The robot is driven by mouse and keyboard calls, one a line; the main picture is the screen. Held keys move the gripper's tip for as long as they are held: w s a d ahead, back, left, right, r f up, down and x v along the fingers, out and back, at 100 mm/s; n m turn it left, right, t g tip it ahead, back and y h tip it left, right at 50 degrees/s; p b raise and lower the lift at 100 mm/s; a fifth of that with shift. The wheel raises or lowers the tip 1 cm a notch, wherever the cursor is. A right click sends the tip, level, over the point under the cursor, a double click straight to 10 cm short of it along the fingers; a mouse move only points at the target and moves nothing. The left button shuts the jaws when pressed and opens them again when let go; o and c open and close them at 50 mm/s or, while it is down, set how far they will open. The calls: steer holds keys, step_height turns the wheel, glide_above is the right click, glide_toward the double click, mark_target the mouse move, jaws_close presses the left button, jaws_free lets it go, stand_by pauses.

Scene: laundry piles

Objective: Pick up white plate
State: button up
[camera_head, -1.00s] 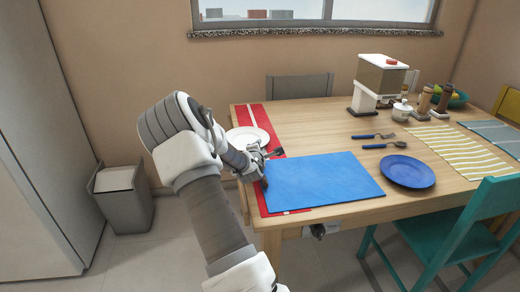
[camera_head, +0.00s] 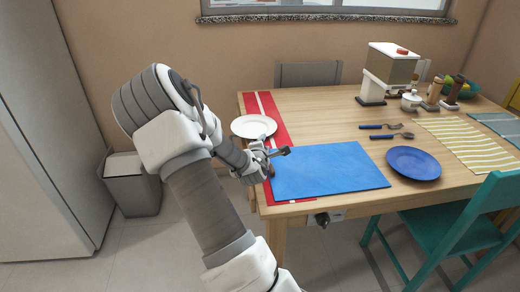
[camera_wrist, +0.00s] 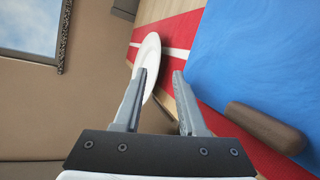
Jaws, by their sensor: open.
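The white plate (camera_head: 254,126) lies on the red runner at the left end of the table. In the wrist view the plate (camera_wrist: 151,52) is seen nearly edge-on, past the left finger, which overlaps part of it. My gripper (camera_wrist: 163,77) is open and empty, its fingers pointing toward the plate and the runner. In the head view my gripper (camera_head: 277,157) is just in front of the plate, near the left edge of the blue mat; whether it touches anything there I cannot tell.
The blue mat (camera_head: 330,172) lies right of my gripper, partly over the red runner (camera_head: 276,116). A brown rounded object (camera_wrist: 265,126) is close to the right finger. A blue plate (camera_head: 413,163), cutlery and a dispenser (camera_head: 388,70) stand farther right. A teal chair (camera_head: 460,225) is at the front.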

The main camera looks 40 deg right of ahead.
steer(key=p+v, duration=0.1)
steer(key=v, duration=0.8)
steer(key=shift+s+a+r+p, duration=0.1)
steer(key=shift+a+r+p, duration=0.1)
steer(key=shift+p, duration=0.2)
